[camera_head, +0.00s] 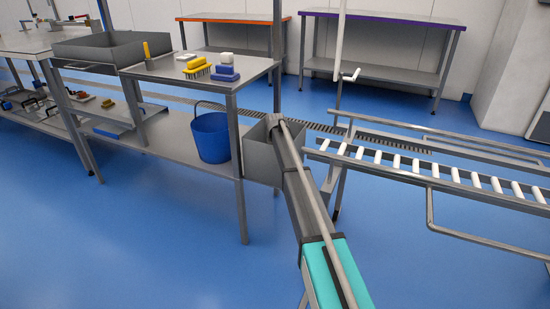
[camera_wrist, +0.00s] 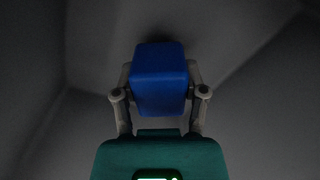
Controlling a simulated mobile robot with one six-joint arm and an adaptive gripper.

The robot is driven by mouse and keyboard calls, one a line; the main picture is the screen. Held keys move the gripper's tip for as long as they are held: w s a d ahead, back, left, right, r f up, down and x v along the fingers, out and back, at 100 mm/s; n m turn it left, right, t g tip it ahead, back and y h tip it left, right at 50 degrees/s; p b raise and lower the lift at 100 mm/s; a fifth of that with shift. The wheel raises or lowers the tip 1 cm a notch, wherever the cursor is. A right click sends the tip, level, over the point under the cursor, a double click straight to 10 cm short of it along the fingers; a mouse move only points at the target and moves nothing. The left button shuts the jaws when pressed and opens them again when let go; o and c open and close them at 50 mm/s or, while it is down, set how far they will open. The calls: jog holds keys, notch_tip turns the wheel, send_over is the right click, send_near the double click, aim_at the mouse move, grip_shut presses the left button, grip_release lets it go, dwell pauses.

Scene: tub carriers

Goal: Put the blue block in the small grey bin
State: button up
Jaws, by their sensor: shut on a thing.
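The blue block (camera_wrist: 160,78) fills the middle of the wrist view. My gripper (camera_wrist: 160,84) is shut on it, with one finger at each side. Dark grey walls surround the block and gripper in that view. The small grey bin (camera_head: 258,163) hangs at the right end of the steel table in the head view. My arm reaches over its rim, and my gripper and the block are hidden there. Whether the block touches the bin's bottom I cannot tell.
The steel table (camera_head: 190,70) beside the bin bears a yellow brush (camera_head: 197,69), blue and white items and a steel sink. A blue bucket (camera_head: 211,135) stands on its lower shelf. A roller conveyor (camera_head: 455,175) lies close on the right. The blue floor in front is clear.

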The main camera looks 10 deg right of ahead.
jog(key=shift+f+b, duration=0.45)
jog(key=shift+f, duration=0.05)
dwell(0.5)
jog(key=o, duration=1.2)
notch_tip(320, 180, up, 18)
jog(key=p, duration=1.8)
jog(key=shift+r, duration=0.25)
